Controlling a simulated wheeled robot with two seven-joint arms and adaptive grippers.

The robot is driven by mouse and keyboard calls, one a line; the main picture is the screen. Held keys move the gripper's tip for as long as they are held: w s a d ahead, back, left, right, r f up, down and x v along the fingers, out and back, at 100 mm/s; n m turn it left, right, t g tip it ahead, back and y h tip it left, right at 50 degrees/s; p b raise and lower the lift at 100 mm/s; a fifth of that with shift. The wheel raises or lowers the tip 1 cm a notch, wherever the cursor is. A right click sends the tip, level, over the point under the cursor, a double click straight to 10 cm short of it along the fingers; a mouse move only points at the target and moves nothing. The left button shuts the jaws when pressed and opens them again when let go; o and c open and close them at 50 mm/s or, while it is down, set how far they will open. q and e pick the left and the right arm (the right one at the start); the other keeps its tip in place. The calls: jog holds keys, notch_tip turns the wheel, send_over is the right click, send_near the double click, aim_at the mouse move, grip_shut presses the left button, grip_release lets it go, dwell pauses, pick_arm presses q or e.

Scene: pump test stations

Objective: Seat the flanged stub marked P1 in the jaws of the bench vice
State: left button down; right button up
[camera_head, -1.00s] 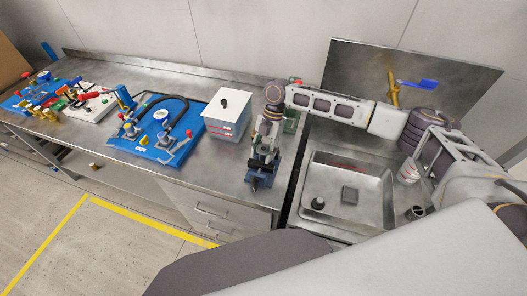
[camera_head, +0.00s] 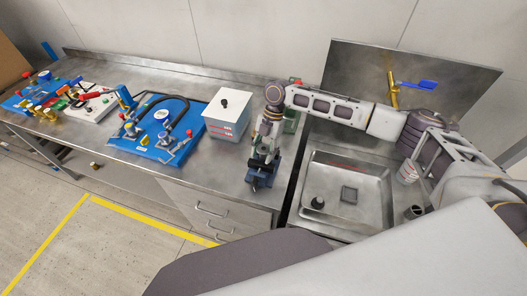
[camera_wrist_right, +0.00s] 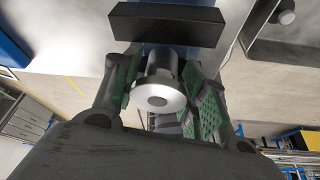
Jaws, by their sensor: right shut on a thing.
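The blue bench vice (camera_head: 260,178) stands at the bench's front edge, left of the sink. My right gripper (camera_head: 263,150) points down right over it. In the right wrist view my right gripper (camera_wrist_right: 164,98) has green finger pads on both sides of a flanged stub (camera_wrist_right: 160,97) and is shut on it. The stub shows a pale round flange with a dark centre and a grey body. A dark vice jaw bar (camera_wrist_right: 166,25) lies just beyond it; I cannot tell whether they touch. No P1 mark is readable. My left gripper is out of view.
A white-lidded box (camera_head: 228,112) stands left of the vice, and a blue pump board (camera_head: 140,150) further left. The sink (camera_head: 348,205) is to the right. Bare bench lies between the board and the vice.

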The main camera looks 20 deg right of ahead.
jog(key=shift+w+d+r+p, duration=0.1)
jog(key=shift+w+d+p, duration=0.15)
jog(key=shift+d+p, duration=0.1)
dwell(0.8)
